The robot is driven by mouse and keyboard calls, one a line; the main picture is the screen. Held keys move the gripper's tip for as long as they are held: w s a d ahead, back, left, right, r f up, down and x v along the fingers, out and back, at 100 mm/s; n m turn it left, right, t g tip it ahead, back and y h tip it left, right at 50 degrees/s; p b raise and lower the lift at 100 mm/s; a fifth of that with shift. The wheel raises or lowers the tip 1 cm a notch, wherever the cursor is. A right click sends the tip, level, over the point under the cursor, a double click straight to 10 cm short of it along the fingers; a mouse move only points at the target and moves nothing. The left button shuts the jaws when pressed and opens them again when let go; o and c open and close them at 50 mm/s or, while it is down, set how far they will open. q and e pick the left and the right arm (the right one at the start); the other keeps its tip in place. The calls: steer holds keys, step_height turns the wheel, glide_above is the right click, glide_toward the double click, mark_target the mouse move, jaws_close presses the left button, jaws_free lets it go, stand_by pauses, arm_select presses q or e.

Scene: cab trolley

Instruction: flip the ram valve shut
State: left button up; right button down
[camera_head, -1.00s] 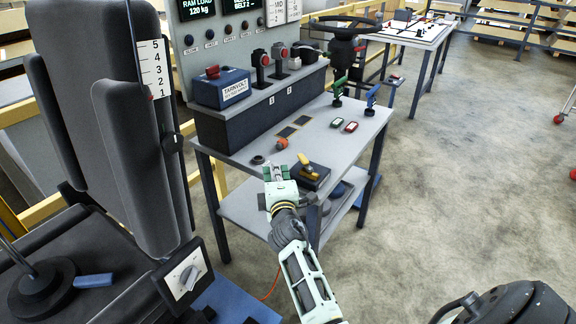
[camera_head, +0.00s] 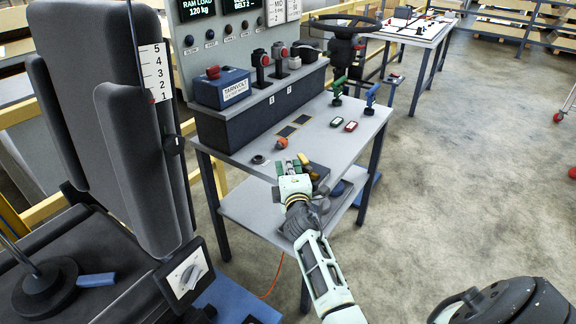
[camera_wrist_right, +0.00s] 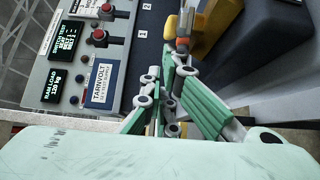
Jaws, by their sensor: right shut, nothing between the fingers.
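The ram valve seems to be the yellow lever (camera_head: 314,176) on a dark block (camera_head: 320,168) at the near edge of the grey bench. My right gripper (camera_head: 292,165) is shut and empty, just left of the lever, and partly hides it in the head view. In the right wrist view a yellow lever (camera_wrist_right: 210,27) stands beyond the green-padded fingers (camera_wrist_right: 168,90), beside a large dark block (camera_wrist_right: 265,35). I cannot tell whether finger and lever touch. My left gripper is not in view.
An orange knob (camera_head: 282,143) and a small black ring (camera_head: 258,160) sit left of the gripper on the bench (camera_head: 270,172). A blue TARNVOLT box (camera_head: 222,88) stands behind on a raised ledge.

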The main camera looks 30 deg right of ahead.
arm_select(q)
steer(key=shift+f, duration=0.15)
arm_select(e)
steer(key=shift+w+d, duration=0.1)
steer(key=shift+w, duration=0.1)
stand_by(0.3)
arm_select(q)
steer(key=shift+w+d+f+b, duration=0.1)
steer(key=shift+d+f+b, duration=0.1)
steer(key=shift+b, duration=0.2)
arm_select(e)
steer(key=shift+w, duration=0.1)
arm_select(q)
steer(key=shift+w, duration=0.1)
arm_select(e)
steer(key=shift+d, duration=0.1)
